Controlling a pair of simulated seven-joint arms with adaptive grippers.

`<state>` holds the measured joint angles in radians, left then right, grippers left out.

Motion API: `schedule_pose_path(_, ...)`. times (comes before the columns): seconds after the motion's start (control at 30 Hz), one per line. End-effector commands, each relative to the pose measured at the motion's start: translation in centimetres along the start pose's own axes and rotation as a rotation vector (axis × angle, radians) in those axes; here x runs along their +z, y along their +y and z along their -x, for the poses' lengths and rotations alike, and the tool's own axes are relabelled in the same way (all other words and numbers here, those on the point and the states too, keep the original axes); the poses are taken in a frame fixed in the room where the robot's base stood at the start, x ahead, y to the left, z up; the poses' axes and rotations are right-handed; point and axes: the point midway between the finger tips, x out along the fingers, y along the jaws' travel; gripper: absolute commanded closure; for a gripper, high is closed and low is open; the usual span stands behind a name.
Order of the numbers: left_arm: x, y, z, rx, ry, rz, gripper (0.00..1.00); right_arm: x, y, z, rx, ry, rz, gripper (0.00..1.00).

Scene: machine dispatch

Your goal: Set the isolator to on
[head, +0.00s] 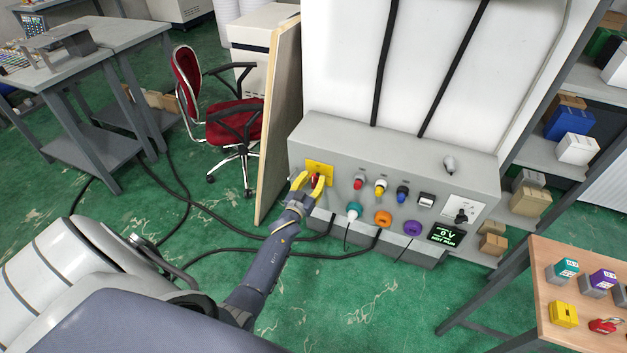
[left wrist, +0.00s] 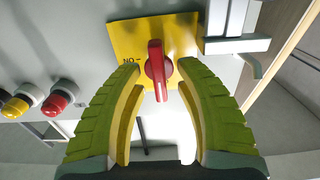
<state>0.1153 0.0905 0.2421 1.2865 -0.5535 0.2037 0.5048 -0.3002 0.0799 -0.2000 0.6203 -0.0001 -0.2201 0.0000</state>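The isolator is a yellow plate (head: 320,166) with a red rotary handle (head: 315,181) at the left end of the grey machine panel. In the left wrist view the red handle (left wrist: 156,71) stands upright in the picture on the yellow plate (left wrist: 180,30). An ON mark (left wrist: 132,61) shows to the left of the handle, upside down. My left gripper (head: 311,182) is at the isolator with its yellow fingers open, one on each side of the handle. In the left wrist view gaps show between handle and fingers. My right gripper is not in view.
The grey panel (head: 400,150) also carries red (head: 359,182), yellow (head: 380,187) and blue (head: 402,193) buttons, a black rotary knob (head: 461,216) and a small display (head: 446,235). A wooden board (head: 277,120) stands just left of the panel. A table (head: 570,290) with parts is at right.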

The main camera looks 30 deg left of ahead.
Motion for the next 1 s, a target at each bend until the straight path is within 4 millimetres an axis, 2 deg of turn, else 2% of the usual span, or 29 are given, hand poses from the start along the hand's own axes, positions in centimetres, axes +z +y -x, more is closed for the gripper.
schedule_pose_path(0.4, -0.02, 0.00, -0.29, 0.000, 0.000, 0.000, 0.65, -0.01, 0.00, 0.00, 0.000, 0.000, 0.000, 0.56)
schedule_pose_path(0.7, -0.01, 0.01, -0.28, 0.000, 0.000, 0.000, 1.00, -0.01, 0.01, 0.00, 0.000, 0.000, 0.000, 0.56)
schedule_pose_path(1.0, -0.07, 0.01, -0.32, 0.000, 0.001, -0.001, 1.00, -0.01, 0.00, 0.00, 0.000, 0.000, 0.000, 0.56)
